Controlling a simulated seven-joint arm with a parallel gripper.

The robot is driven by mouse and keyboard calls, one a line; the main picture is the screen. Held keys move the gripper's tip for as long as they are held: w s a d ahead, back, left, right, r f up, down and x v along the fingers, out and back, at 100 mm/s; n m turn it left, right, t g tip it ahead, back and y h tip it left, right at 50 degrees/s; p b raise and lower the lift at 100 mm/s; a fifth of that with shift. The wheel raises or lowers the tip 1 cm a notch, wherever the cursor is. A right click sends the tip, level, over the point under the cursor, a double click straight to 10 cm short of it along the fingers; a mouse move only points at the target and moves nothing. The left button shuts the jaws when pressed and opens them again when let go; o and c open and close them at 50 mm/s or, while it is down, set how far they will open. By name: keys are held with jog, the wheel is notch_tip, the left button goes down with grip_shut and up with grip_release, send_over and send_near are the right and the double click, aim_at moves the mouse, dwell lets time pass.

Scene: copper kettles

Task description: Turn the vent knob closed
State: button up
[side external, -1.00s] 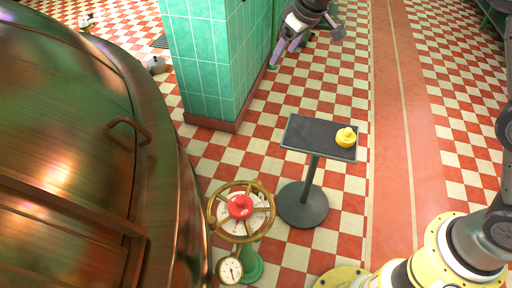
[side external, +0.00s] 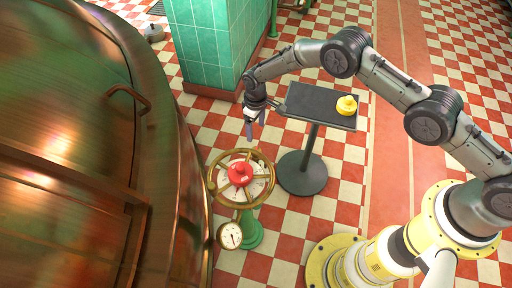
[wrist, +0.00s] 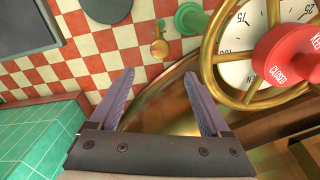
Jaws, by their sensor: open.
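The red knob (side external: 240,173) sits at the centre of a brass handwheel (side external: 211,187) over a white dial, on a green stand (side external: 250,232). In the wrist view the red knob (wrist: 283,52) is at the right edge, partly cut off, with "CLOSED" lettered on its face. The white dial (wrist: 236,72) shows 75 and 25. My gripper (side external: 256,127) is above and behind the wheel in the side view, apart from the knob. In the wrist view my gripper (wrist: 158,78) is open, with nothing between its fingers, to the left of the wheel.
A large copper kettle (side external: 75,130) fills the left, close beside the wheel. A black pedestal table (side external: 305,100) with a yellow object (side external: 346,105) stands to the right. A round gauge (side external: 230,235) hangs below the wheel. A green tiled pillar (side external: 210,50) stands behind.

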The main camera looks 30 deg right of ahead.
aim_at(256, 148)
notch_tip(256, 148, down, 12)
jog(key=shift+f, duration=0.1)
dwell(0.4)
grip_shut()
dwell(0.4)
